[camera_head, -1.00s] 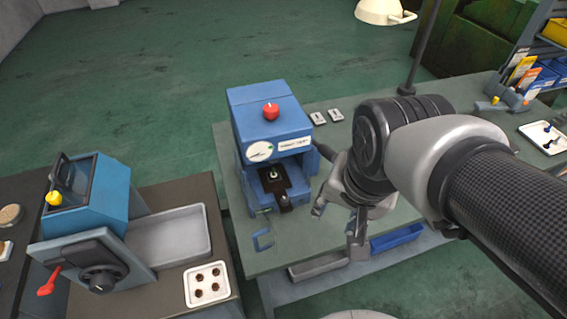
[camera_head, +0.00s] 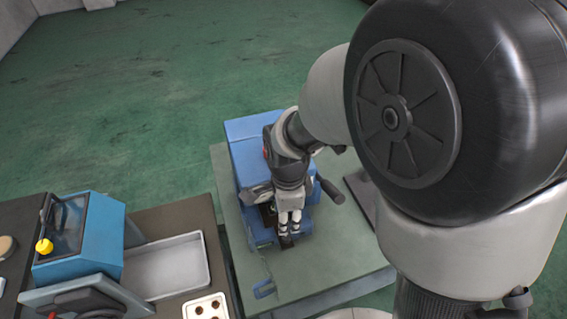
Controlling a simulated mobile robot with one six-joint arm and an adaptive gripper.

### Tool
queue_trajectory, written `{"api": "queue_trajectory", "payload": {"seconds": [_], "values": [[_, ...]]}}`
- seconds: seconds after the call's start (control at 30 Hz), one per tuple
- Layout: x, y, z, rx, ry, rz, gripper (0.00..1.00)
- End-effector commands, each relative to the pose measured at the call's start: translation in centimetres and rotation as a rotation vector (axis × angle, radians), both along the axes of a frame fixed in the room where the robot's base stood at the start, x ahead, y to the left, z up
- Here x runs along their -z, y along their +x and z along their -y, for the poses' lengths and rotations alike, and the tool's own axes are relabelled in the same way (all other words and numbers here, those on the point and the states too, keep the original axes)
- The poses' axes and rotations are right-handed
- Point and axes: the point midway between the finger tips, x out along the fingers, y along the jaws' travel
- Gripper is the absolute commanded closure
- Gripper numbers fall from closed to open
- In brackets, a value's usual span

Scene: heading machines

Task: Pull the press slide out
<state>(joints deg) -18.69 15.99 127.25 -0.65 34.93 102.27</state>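The blue press (camera_head: 240,133) stands on the green-topped bench. My gripper (camera_head: 289,224) points down in front of it, and my wrist hides most of the press's face and its red knob. The black press slide (camera_head: 287,241) shows only in small part, at and just below my fingertips. The fingers look close together over the slide's front end. I cannot tell whether they touch or grip it.
My arm covers the right side of the view. A dark lever handle (camera_head: 331,191) sticks out to the right of the press. A blue wire-like piece (camera_head: 264,289) lies on the bench front. A blue machine (camera_head: 92,240) and a grey tray (camera_head: 165,266) stand at left.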

Motion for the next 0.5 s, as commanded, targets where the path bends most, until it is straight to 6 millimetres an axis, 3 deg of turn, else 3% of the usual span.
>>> {"api": "queue_trajectory", "payload": {"seconds": [0.03, 0.3, 0.5], "values": [[1.5, -0.1, 0.0, 0.0, -0.002, -0.005, 0.59], [7.3, 0.1, 0.0, 0.0, -0.002, -0.005, 0.59], [10.3, 0.3, 0.0, 0.0, -0.001, -0.003, 0.59]]}}
